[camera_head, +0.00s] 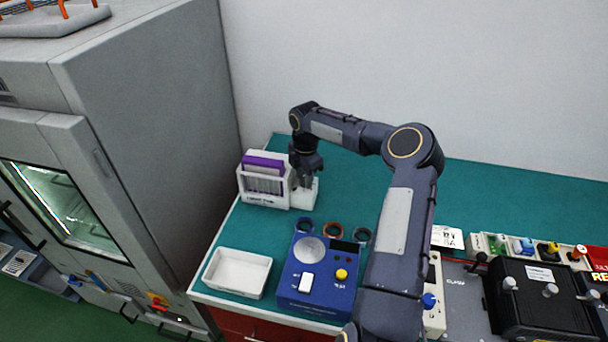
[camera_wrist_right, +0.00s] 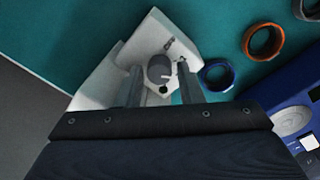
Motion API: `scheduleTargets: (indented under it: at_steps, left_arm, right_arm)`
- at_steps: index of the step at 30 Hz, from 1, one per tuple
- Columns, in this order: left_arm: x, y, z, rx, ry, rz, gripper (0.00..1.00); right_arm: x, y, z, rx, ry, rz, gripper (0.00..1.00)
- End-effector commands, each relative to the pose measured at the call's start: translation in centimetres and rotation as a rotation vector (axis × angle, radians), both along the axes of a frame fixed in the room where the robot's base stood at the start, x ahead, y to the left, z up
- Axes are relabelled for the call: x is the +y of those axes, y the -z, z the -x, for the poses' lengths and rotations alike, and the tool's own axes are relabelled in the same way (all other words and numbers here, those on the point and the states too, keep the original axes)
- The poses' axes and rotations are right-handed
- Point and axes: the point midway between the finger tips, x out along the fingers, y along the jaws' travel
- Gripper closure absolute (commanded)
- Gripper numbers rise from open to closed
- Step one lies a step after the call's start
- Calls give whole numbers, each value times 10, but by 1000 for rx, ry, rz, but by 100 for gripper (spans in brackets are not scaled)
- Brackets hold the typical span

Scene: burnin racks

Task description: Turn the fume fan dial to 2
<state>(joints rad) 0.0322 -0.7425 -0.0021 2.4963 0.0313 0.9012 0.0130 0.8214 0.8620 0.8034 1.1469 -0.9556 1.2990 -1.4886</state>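A small dark grey round dial (camera_wrist_right: 159,68) sits on a white unit (camera_wrist_right: 142,45) in the right wrist view. A pale mark shows on the dial's right part; its setting is too small to read. In the head view the white unit (camera_head: 307,196) stands beside a rack, and my gripper hides its dial. My right gripper (camera_head: 304,180) points down over this unit. In the wrist view its two fingers (camera_wrist_right: 160,72) are apart, one on each side of the dial. I cannot tell whether they touch it. My left gripper is in neither view.
A white rack with purple-topped cards (camera_head: 262,199) stands left of the unit. Several rings (camera_head: 333,230), a blue device (camera_head: 318,296) and an empty white tray (camera_head: 236,290) lie nearer on the green bench (camera_head: 485,195). A large grey cabinet (camera_head: 160,110) rises at left.

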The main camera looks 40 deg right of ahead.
Motion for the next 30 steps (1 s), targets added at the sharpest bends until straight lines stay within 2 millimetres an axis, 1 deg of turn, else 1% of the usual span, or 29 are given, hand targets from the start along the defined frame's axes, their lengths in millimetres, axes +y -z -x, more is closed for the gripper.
scheduleTargets:
  at_steps: [7, 12, 14, 15, 17, 20, 27, 30]
  left_arm:
    - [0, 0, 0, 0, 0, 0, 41]
    - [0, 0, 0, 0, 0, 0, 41]
    - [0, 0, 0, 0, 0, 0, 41]
    - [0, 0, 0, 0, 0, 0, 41]
    - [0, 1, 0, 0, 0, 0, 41]
    - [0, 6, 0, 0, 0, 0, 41]
    - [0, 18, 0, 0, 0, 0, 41]
    - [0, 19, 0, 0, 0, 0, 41]
  right_arm:
    - [0, 1, 0, -1, 0, 0, 66]
    - [0, 1, 0, -1, 0, 0, 89]
    - [0, 1, 0, 0, 0, 0, 97]
    - [0, 1, 0, 0, 1, 0, 98]
    - [0, 1, 0, 0, 8, 1, 98]
    - [1, 3, -1, -1, 66, 3, 98]
    - [1, 2, -2, -3, 323, 4, 98]
    - [1, 1, -2, -3, 383, 1, 98]
